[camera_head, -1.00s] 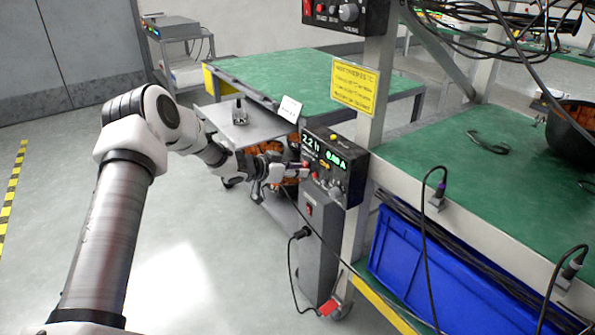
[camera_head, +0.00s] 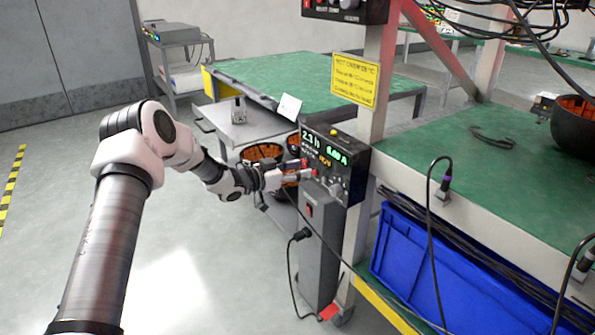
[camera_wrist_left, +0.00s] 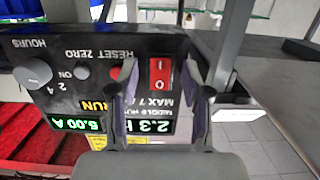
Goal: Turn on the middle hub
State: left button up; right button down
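The middle hub (camera_head: 352,165) is a black box on the rack post, with green displays, knobs and a lit orange RUN sign. Its hours display reads about 2.3 and its ampere display is lit. In the left wrist view the hub panel (camera_wrist_left: 110,92) appears upside down. Its red rocker switch (camera_wrist_left: 160,73) lies between my fingers. My left gripper (camera_head: 308,172) is at the hub's front face, fingers apart; its two fingers also show in the left wrist view (camera_wrist_left: 160,88). I cannot tell whether a fingertip touches the switch. My right gripper is out of view.
Another black hub (camera_head: 345,8) is above, cut by the frame's top. A yellow sign (camera_head: 355,80) hangs between the hubs. A grey box (camera_head: 318,245) with a plugged cable stands below. A blue crate (camera_head: 420,265) is under the green bench (camera_head: 520,195). The floor at left is clear.

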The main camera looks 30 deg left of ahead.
pick_arm(q)
jog(key=v, duration=1.2)
jog(key=shift+f, duration=0.1)
